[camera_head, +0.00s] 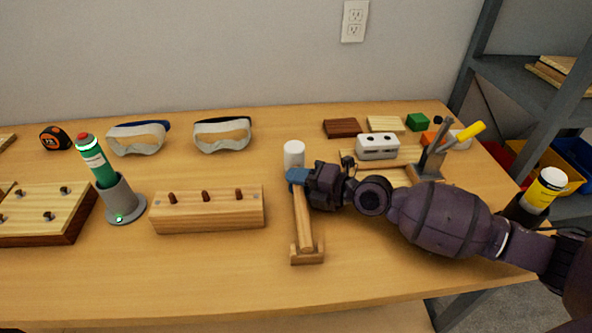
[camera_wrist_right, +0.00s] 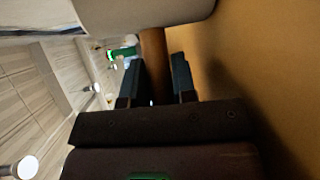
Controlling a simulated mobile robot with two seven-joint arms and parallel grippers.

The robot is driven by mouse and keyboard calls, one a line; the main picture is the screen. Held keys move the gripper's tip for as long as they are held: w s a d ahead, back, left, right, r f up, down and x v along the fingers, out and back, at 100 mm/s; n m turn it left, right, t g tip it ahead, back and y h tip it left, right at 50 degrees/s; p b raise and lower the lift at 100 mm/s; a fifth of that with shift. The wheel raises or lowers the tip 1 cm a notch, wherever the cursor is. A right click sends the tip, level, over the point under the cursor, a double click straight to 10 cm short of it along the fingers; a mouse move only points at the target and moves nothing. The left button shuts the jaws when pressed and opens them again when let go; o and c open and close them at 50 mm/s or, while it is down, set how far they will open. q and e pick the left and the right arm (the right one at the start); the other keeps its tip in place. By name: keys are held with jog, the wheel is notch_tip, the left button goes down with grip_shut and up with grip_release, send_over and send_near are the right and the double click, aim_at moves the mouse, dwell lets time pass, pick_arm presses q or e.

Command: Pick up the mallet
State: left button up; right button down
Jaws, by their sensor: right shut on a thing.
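The mallet has a white head (camera_head: 293,153) and a wooden handle (camera_head: 302,215) that points toward the table's front. The lower end of the handle appears to sit in a small wooden cradle (camera_head: 307,258). My right gripper (camera_head: 297,178) comes in from the right and is shut on the handle just below the head. In the right wrist view, the brown handle (camera_wrist_right: 153,48) runs between the dark fingers (camera_wrist_right: 158,82), and the pale mallet head (camera_wrist_right: 145,14) fills the top edge. The fingers hide part of the handle. My left gripper is not in view.
A wooden block with pegs (camera_head: 208,210) and a grey holder with a green bottle (camera_head: 120,200) stand left of the mallet. Two goggles (camera_head: 222,134) lie behind. A white block (camera_head: 377,146) and a tool stand (camera_head: 426,172) are near my right arm. The front table strip is clear.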

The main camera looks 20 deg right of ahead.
notch_tip(320, 180, up, 7)
jog(key=shift+f+p, duration=0.2)
jog(key=shift+p, duration=0.95)
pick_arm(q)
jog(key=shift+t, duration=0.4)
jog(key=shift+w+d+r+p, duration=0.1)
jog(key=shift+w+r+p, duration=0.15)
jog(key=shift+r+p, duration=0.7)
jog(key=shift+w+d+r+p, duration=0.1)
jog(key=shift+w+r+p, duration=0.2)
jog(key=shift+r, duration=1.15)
pick_arm(e)
notch_tip(320, 180, up, 14)
jog(key=shift+f, duration=0.2)
